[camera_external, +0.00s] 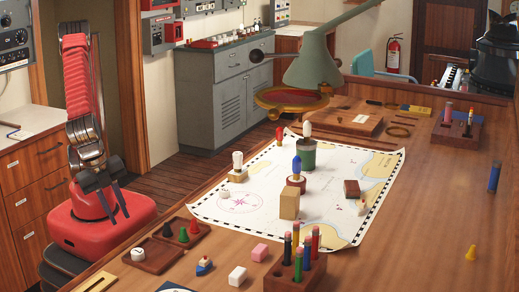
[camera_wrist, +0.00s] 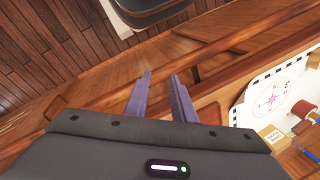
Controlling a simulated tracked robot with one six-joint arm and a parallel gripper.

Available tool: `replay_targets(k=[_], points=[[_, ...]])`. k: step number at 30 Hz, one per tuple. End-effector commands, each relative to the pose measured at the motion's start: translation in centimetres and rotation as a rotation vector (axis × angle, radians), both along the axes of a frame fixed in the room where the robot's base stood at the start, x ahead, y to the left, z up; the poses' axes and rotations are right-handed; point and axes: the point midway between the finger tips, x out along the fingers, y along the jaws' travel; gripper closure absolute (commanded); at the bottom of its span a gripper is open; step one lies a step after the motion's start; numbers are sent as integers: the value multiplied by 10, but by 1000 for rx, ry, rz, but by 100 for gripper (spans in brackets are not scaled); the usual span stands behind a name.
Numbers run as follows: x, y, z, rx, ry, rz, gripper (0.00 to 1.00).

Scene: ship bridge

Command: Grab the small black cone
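The small black cone (camera_external: 167,230) stands upright in a shallow wooden tray (camera_external: 205,229) near the table's left edge. A green cone (camera_external: 184,235) and a red cone (camera_external: 194,227) stand in the same tray, to its right. My gripper (camera_external: 108,212) hangs fingers down over my red base, to the left of the tray and apart from it. In the wrist view my gripper (camera_wrist: 161,88) shows two fingers with a clear gap and nothing between them. I cannot make out the black cone in the wrist view.
A second tray (camera_external: 168,263) with a white round piece (camera_external: 137,254) lies just in front of the cones' tray. A chart (camera_external: 235,215) with several objects lies to the right. A pencil block (camera_external: 290,278) and a small toy boat (camera_external: 204,265) stand in front.

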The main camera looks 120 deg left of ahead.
Motion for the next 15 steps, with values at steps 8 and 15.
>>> replay_targets(k=[8,15], points=[[-2,-24,-18,206,-88,64,77],[6,-42,-21,315,-272,175,77]])
